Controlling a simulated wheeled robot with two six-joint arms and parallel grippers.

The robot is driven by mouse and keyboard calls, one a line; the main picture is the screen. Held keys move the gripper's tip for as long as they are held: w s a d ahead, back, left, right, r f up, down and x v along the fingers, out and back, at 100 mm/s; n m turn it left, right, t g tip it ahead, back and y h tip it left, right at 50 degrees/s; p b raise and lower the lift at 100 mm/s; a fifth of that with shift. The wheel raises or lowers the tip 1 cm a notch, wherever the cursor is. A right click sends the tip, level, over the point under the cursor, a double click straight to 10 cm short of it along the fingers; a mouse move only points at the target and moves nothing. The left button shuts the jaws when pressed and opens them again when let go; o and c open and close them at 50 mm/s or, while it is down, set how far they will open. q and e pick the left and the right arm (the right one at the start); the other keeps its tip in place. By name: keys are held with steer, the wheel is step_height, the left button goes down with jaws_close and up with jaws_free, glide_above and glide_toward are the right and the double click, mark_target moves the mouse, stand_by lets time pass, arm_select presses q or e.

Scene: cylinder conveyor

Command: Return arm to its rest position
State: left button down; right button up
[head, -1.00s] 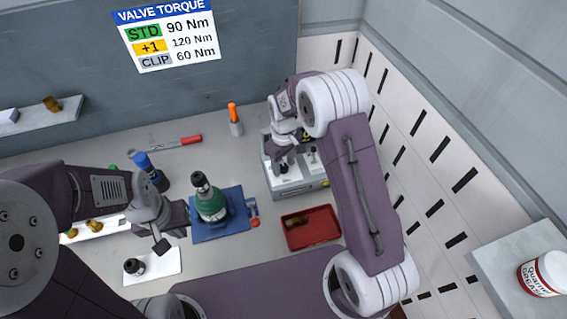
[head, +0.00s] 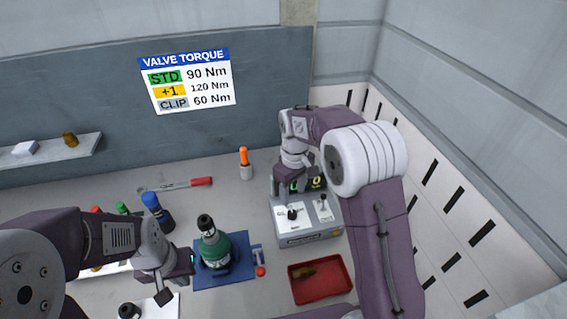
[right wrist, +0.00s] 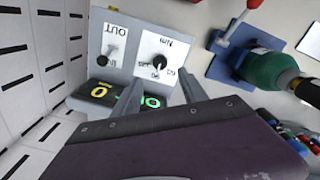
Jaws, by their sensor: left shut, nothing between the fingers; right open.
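My right arm reaches over a grey control box (head: 313,238) at the back right. My right gripper (head: 284,192) hangs open and empty above the box's rear, apart from its black knob (head: 292,213) and toggle switch (head: 323,203). In the right wrist view, the open fingers (right wrist: 160,85) stand in front of the box, with a yellow display (right wrist: 100,92) and a green display (right wrist: 150,101) behind them. My left gripper (head: 180,272) is shut and empty, left of the green valve bottle (head: 215,250) on a blue mat (head: 240,272).
A red tray (head: 320,288) holding a brownish piece lies in front of the box. A torque wrench (head: 180,185) lies at the back. A blue-topped bottle (head: 155,208) is near my left arm. A slotted wall (head: 450,220) bounds the right.

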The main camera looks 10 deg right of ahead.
steer(key=s+d+f+m, duration=0.1)
steer(key=s+m, duration=0.1)
steer(key=s, duration=0.4)
steer(key=s+d+f+m, duration=0.2)
steer(key=s, duration=0.4)
steer(key=s+d+f+m+t+b, duration=0.1)
steer(key=s+m, duration=0.1)
steer(key=s, duration=0.4)
steer(key=shift+d+f+m, duration=0.2)
steer(key=shift+f+m, duration=0.2)
